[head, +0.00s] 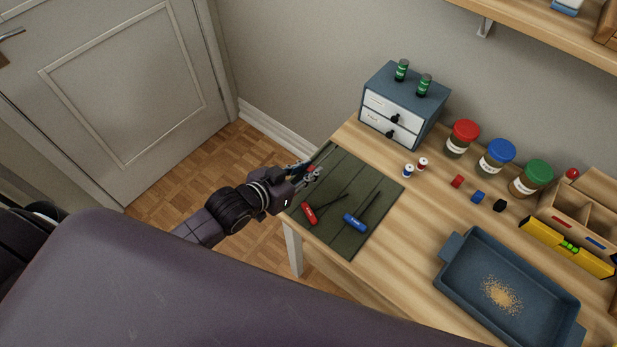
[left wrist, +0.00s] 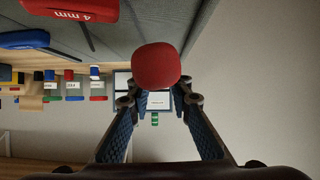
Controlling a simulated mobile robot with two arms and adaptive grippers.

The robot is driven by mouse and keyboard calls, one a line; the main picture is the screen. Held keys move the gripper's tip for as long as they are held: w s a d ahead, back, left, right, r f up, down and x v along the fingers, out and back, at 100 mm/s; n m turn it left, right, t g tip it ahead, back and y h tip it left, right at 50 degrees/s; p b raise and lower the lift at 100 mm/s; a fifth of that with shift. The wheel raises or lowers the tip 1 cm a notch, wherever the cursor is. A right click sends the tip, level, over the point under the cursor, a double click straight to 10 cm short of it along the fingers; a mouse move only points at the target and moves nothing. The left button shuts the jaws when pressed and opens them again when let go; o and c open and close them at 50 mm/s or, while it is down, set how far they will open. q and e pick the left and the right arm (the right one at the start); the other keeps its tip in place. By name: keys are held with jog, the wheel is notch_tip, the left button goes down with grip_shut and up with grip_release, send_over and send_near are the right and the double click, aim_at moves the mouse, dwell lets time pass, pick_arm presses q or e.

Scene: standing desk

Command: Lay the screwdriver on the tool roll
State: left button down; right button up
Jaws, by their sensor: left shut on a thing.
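The dark green tool roll (head: 378,186) lies flat at the left end of the desk. My left gripper (head: 313,174) is at its upper left part, low over it. It is shut on a red-ended thing, which seems to be the screwdriver (left wrist: 156,66); its rounded red end faces the left wrist camera between the fingertips. Its shaft is mostly hidden, and I cannot tell whether it touches the roll. A red-handled driver (head: 309,213) marked 4 mm and a blue-handled driver (head: 355,222) lie on the roll. My right gripper is not in view.
A blue drawer box (head: 405,92) stands behind the roll. Jars with red, blue and green lids, small spools and coloured blocks stand to the right. A blue tray (head: 455,283) holds crumbs. A yellow level (head: 565,247) lies by a wooden organiser.

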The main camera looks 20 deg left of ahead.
pick_arm(q)
jog(key=shift+f, duration=1.9)
jog(key=shift+f, duration=0.1)
jog(key=c, duration=1.8)
grip_release()
jog(key=shift+o, duration=0.2)
jog(key=shift+r, duration=0.2)
jog(key=shift+s+a, duration=0.1)
jog(key=shift+s, duration=0.25)
jog(key=v, duration=1.1)
jog(key=shift+r, duration=0.15)
